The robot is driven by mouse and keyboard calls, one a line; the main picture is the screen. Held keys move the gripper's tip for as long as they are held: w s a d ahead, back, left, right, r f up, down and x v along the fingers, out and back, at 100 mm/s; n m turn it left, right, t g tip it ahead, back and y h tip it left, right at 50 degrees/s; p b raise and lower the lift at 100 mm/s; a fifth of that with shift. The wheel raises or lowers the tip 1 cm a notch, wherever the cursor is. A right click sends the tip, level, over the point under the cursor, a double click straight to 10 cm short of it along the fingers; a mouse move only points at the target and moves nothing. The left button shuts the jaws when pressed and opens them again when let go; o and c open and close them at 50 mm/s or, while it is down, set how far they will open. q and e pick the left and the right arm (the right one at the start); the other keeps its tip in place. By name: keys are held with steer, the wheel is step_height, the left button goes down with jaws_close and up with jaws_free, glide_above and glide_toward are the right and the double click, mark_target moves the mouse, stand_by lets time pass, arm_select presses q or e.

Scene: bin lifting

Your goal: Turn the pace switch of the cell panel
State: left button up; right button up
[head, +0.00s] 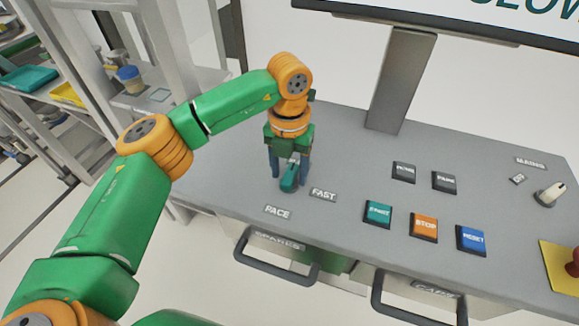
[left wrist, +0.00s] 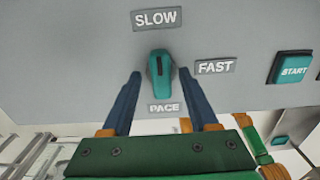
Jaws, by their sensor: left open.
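The pace switch (head: 289,179) is a teal knob on the grey panel top. My left gripper (head: 289,172) points down over the switch. Its blue fingers (left wrist: 161,78) are open, one on each side of the knob, with a visible gap on both sides in the wrist view. My right gripper is not in view.
START (head: 378,212), STOP (head: 424,226) and RESET (head: 472,239) buttons stand right of the switch. Two dark buttons (head: 404,172) and a pale knob (head: 550,194) are farther back. A screen post (head: 400,80) rises behind. Drawer handles (head: 275,270) jut out in front.

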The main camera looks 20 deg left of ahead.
arm_select(q)
steer(key=shift+w, duration=0.1)
steer(key=shift+s+d+r, duration=0.1)
steer(key=shift+s, duration=0.15)
jaws_close()
steer(key=m+b, duration=0.1)
steer(key=m, duration=0.2)
steer(key=shift+m, duration=0.4)
steer(key=m, duration=0.4)
steer(key=shift+m+b, duration=0.3)
steer(key=shift+b, duration=0.1)
steer(key=m, duration=0.4)
steer(key=shift+w, duration=0.1)
steer(key=shift+m, duration=2.7)
